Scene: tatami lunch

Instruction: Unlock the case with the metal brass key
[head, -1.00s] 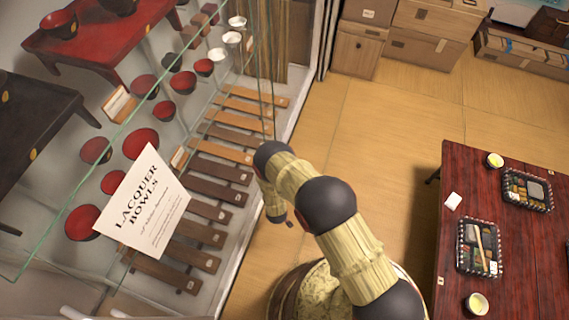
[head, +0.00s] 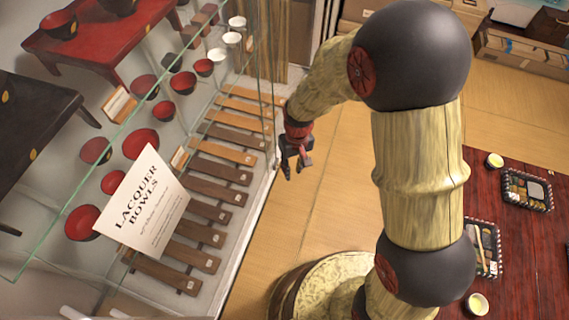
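The glass display case (head: 268,60) fills the left half of the head view, with a "Lacquer Bowls" sign (head: 145,205) in front of its contents. My gripper (head: 294,168) hangs beside the case's right edge, just right of the glass, with its fingers pointing down. It is small and dark in the picture, so I cannot tell if its fingers are apart or hold anything. I cannot make out the brass key or the case's lock.
Inside the case are red bowls (head: 141,143), white cups (head: 232,39) and wooden slats (head: 186,255). A dark red table (head: 530,255) with bento trays (head: 526,190) stands at the right. Cardboard boxes (head: 462,12) line the back.

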